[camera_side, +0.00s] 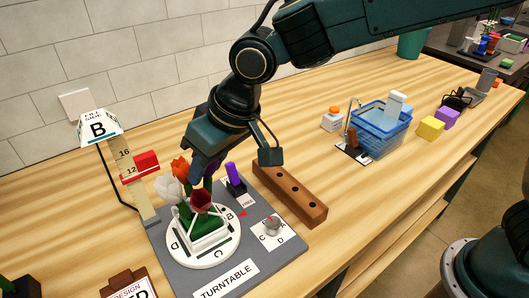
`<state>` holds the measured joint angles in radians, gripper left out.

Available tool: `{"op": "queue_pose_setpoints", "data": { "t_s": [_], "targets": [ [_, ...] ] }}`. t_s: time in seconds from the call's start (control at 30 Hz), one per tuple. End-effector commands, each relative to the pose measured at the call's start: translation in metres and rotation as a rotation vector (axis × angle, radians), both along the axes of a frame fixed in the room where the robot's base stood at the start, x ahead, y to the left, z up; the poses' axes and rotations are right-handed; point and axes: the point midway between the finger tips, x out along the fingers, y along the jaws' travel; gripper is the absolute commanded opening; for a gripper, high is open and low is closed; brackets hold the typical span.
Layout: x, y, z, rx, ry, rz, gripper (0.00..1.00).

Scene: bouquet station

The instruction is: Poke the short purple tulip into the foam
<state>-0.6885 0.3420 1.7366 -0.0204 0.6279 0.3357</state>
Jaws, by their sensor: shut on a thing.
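The foam (190,219) shows green in a white square pot on the round white turntable disc (205,262). A white flower (168,188), an orange tulip (180,167) and a dark red tulip (201,200) stand over the pot. My gripper (203,174) points down just above the foam, among these blooms, and is shut on a stem.
A wooden block with holes (290,193) lies to the right, near a knob (272,226). A ruler post with a red slider (146,162) stands left. A blue basket (378,132) stands farther right.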

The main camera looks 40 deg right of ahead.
Motion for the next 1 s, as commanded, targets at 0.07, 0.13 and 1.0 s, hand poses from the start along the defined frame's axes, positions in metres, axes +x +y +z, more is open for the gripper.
{"op": "queue_pose_setpoints", "data": {
  "t_s": [0.07, 0.13, 1.0],
  "targets": [
    [-0.0002, 0.0000, -0.0015, -0.002, 0.002, 0.000, 0.21],
    [-0.0002, 0.0000, -0.0023, -0.002, 0.002, 0.000, 0.21],
    [-0.0002, 0.0008, -0.0070, -0.002, 0.002, 0.000, 0.21]
  ]
}}
